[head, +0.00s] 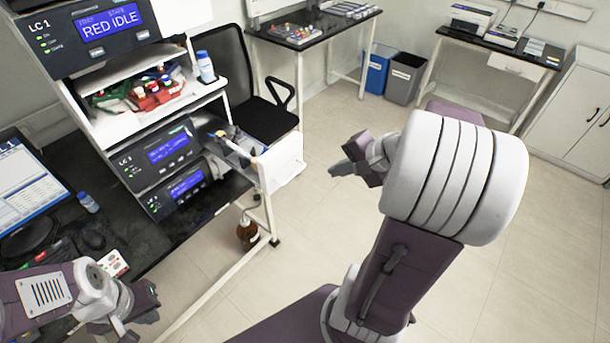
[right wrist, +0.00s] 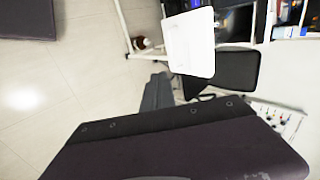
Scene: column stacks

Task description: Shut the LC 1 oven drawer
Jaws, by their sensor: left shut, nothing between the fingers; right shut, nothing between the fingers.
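The white panel also shows in the right wrist view (right wrist: 189,43). My right gripper (head: 338,170) is shut and empty, to the right of the panel and apart from it. My left gripper (head: 130,328) is shut and empty at the lower left, near the dark bench.
A black chair (head: 265,115) stands behind the drawer. A brown bottle (head: 246,230) is below it, by the bench frame. A small bottle (head: 205,66) stands on the upper shelf. The tiled floor (head: 300,240) right of the drawer is clear.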

